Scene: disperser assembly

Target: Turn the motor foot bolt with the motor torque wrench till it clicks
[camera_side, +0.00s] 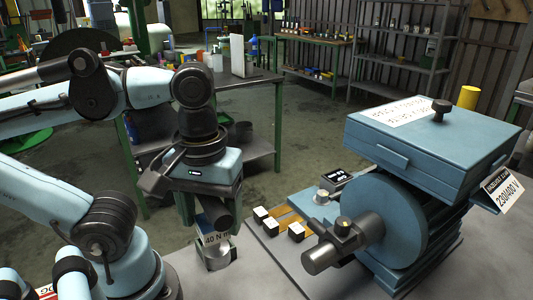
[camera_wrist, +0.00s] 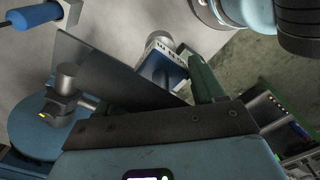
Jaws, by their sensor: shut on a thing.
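My gripper (camera_side: 208,212) hangs left of the motor, pointing down. It is shut on the motor torque wrench (camera_side: 216,240), whose pale label reads "40 N" and has a silver round end below. In the wrist view the wrench (camera_wrist: 163,62) shows as a blue and white body between my fingers (camera_wrist: 165,80), partly hidden by them. The blue motor (camera_side: 420,150) stands at right with a large disc and a dark shaft. A silver round head on the motor's blue foot (camera_side: 322,196), possibly the foot bolt, is well apart from the wrench.
Several small black and white blocks (camera_side: 278,224) stand on the bench between my gripper and the motor. A small dark display (camera_side: 336,176) sits by the motor foot. A blue handle (camera_wrist: 35,14) shows at the wrist view's top left. A green-legged table (camera_side: 262,78) stands behind.

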